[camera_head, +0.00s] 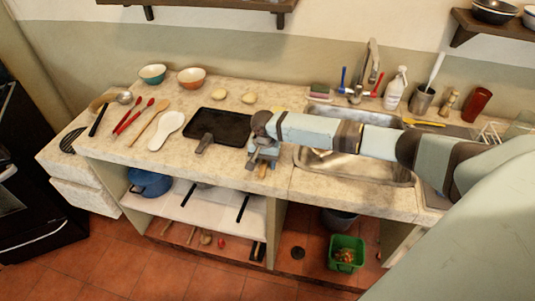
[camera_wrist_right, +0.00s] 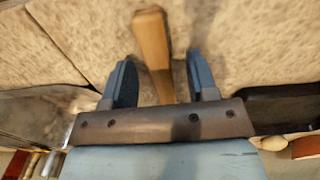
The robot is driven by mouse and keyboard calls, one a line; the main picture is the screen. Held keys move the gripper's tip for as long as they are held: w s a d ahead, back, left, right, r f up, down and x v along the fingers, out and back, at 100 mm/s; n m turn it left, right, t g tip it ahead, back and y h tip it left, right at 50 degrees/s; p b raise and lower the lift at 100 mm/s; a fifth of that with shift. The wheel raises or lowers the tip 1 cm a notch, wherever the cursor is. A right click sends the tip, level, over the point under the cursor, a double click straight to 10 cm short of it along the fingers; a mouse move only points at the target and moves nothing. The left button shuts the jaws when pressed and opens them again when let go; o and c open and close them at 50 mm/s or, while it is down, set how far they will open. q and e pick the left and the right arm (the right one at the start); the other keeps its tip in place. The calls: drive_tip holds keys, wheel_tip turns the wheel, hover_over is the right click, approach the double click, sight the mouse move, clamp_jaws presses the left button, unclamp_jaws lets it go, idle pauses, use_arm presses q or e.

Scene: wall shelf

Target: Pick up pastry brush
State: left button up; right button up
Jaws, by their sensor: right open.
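A wooden handle, which looks like the pastry brush (camera_wrist_right: 155,50), runs between the two blue fingers in the right wrist view. Its near part is hidden behind my gripper body, and I cannot see bristles. In the head view only a short tan piece of it (camera_head: 262,171) shows below my gripper, at the counter's front edge. My right gripper (camera_wrist_right: 160,68) is open around the handle, with a gap on both sides. In the head view my right gripper (camera_head: 264,157) is low over the counter, between the black griddle pan and the sink. My left gripper is not in view.
A black griddle pan (camera_head: 228,126) lies just left of the gripper. The sink (camera_head: 350,165) is to the right, under my arm.

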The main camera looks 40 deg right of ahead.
drive_tip(key=shift+f+p, duration=0.25)
drive_tip(key=shift+p, duration=0.2)
idle(0.3)
clamp_jaws()
